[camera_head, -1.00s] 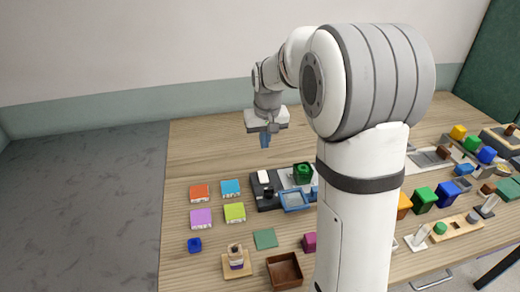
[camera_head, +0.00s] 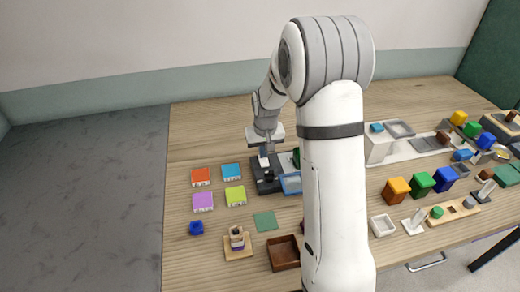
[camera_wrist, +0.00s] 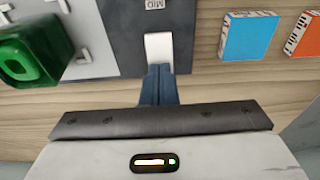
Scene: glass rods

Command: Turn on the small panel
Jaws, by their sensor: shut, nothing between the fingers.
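A dark panel (camera_head: 267,186) stands on the wooden table, left of my arm's column. In the wrist view the dark panel (camera_wrist: 132,28) carries a white switch piece (camera_wrist: 158,46) and a small label that seems to read "MID". My gripper (camera_head: 263,151) is shut and empty, pointing down over the panel's far end. In the wrist view the blue fingertips (camera_wrist: 158,72) are together at the near end of the white piece, touching or very close; I cannot tell which. I cannot tell the switch's state.
A green block (camera_wrist: 28,58) sits on a pale plate beside the dark panel. Orange (camera_head: 201,176) and blue (camera_head: 231,171) boxes stand left of the panel, with purple (camera_head: 202,202) and lime (camera_head: 235,196) ones nearer. A blue-rimmed tray (camera_head: 291,184) adjoins the panel. My arm hides the table's middle.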

